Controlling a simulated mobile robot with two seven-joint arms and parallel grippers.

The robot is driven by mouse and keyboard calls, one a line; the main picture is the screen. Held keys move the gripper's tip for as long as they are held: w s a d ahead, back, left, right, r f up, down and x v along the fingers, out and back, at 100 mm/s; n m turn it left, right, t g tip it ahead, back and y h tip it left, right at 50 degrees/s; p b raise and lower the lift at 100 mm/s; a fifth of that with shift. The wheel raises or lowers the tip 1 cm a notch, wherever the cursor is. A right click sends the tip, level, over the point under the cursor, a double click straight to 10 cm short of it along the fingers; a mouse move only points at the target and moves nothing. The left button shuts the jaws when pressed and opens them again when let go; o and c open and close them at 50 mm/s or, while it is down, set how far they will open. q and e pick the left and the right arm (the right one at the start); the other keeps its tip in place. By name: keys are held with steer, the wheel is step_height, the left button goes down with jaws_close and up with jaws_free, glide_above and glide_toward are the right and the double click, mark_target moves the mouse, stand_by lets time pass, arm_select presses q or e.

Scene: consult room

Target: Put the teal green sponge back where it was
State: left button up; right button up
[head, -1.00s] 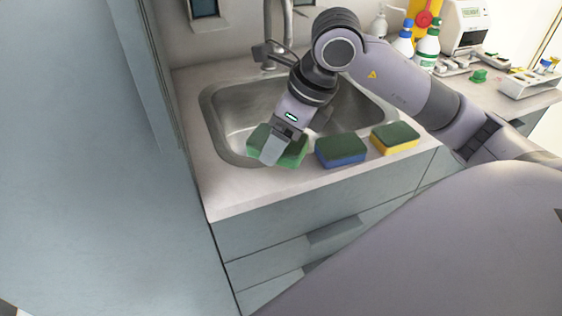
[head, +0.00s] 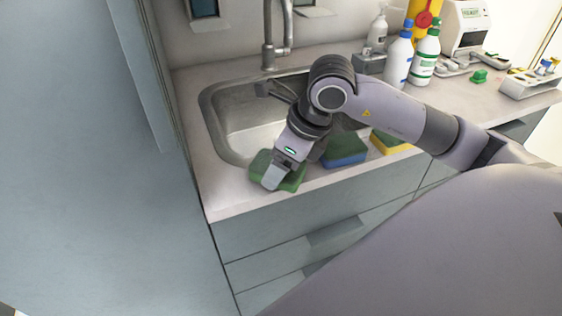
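The teal green sponge (head: 295,181) is at the counter's front strip, just in front of the sink and left of the blue sponge. My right gripper (head: 272,178) points down over it and is shut on it; a finger covers the sponge's middle. I cannot tell whether the sponge touches the counter. The yellow sponge with a green top (head: 388,145) lies further right, partly hidden by my arm. My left gripper is not in view.
The metal sink (head: 228,128) with a tap (head: 268,35) is behind the sponges. Bottles (head: 398,60), a small device (head: 466,25) and a white rack (head: 530,83) stand on the right. A tall cabinet (head: 80,150) closes off the left. The counter's front edge is close to the sponge.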

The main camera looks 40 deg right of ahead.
steer(key=shift+f, duration=0.35)
steer(key=o, duration=1)
steer(key=shift+r, duration=0.15)
steer(key=shift+r, duration=0.25)
steer(key=p+v, duration=0.1)
steer(key=v, duration=1.1)
steer(key=shift+r, duration=0.2)
steer(key=shift+f, duration=0.1)
